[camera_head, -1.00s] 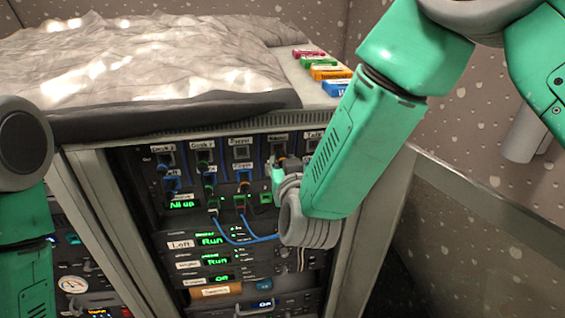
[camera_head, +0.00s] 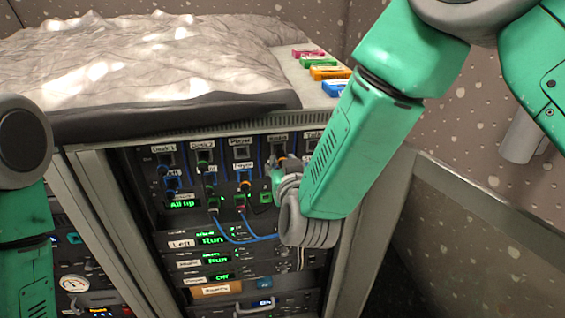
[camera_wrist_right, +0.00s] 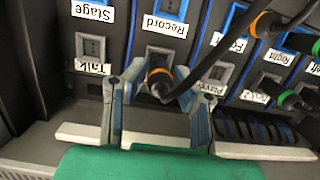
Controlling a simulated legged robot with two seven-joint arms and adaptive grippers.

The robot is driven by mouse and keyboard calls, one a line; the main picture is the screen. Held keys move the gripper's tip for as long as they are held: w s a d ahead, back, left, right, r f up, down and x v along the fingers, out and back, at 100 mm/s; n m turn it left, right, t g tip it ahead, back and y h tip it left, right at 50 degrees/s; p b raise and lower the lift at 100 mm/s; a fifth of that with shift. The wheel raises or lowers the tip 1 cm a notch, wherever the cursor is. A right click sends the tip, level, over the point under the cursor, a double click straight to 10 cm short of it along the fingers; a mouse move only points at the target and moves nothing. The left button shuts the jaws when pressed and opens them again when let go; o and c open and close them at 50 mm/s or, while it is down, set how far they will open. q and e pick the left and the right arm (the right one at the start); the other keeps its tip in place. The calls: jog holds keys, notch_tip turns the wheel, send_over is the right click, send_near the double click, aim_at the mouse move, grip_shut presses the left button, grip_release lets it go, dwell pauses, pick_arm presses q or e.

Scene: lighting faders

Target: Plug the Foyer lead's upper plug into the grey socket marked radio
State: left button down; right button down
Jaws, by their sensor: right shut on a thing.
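The Foyer lead's upper plug (camera_wrist_right: 158,82), black with an orange ring, sits between the fingers of my right gripper (camera_wrist_right: 157,92), which is shut on it. The plug is at the grey socket marked radio (camera_head: 278,149), fourth in the top row. The fingers hide part of the contact, so I cannot tell how deep it sits. The black cable (camera_wrist_right: 213,58) runs to the lead's other orange-ringed plug (camera_wrist_right: 262,24) in the Foyer column. In the head view my right gripper (camera_head: 277,175) is partly hidden by its wrist. My left gripper is out of view; only its arm shows.
The talk socket (camera_wrist_right: 91,47) and the player socket lie on either side. Other leads with green and blue plugs hang in the left columns. A blue cable (camera_head: 232,237) loops below the panel. Colored blocks (camera_head: 325,72) rest on the rack's top right.

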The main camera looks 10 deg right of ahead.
jog(key=shift+w, duration=0.95)
dwell(0.4)
jog(key=shift+w, duration=0.1)
jog(key=c, duration=1.5)
grip_release()
jog(key=shift+r, duration=0.1)
jog(key=shift+c, duration=0.2)
jog(key=o, duration=0.3)
jog(key=shift+w, duration=0.15)
jog(key=shift+o, duration=0.2)
